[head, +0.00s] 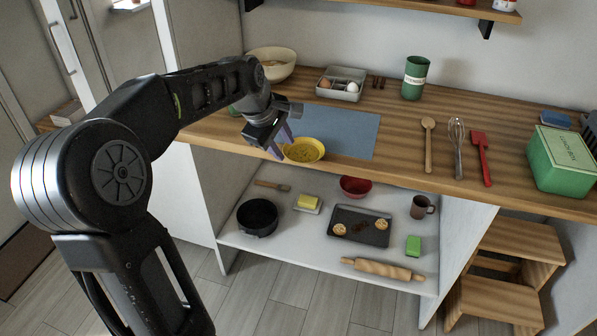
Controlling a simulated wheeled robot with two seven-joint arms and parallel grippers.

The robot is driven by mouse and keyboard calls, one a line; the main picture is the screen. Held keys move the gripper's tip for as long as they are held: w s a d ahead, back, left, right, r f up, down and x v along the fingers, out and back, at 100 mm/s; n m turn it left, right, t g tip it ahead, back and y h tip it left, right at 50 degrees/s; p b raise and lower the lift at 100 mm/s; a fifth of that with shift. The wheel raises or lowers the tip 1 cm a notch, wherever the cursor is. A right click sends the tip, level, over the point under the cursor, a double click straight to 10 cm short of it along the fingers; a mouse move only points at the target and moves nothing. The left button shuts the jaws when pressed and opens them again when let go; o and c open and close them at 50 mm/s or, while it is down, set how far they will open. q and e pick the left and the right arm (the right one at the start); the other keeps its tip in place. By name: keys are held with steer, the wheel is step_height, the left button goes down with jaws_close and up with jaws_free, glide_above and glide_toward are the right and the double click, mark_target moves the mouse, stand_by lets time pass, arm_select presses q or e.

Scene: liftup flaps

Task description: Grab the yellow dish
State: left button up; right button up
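The yellow dish (305,152) is a round shallow bowl at the front edge of the wooden counter, by the lower left part of a blue mat. My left gripper (281,143) is at the dish's left side, pointing down. Its two purple fingers look apart, one left of the dish and one near its far left rim. I cannot tell whether either finger touches the dish. My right gripper is not in view.
On the counter (393,162) are a cream bowl (272,74), an egg tray (340,91), a green canister (415,78), utensils and a green lunch box (561,158). The blue mat (352,131) is bare right of the dish. A lower shelf (287,242) holds a black pot and other kitchenware.

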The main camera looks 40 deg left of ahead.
mark_target(295, 161)
arm_select(q)
steer(key=shift+w+x, duration=0.25)
steer(key=shift+x, duration=1.3)
steer(key=shift+a+r, duration=0.1)
steer(key=shift+r, duration=0.05)
steer(key=shift+x, duration=2.7)
steer(key=shift+w+r, duration=0.1)
steer(key=shift+r, duration=0.05)
steer(key=shift+c, duration=0.5)
jaws_close()
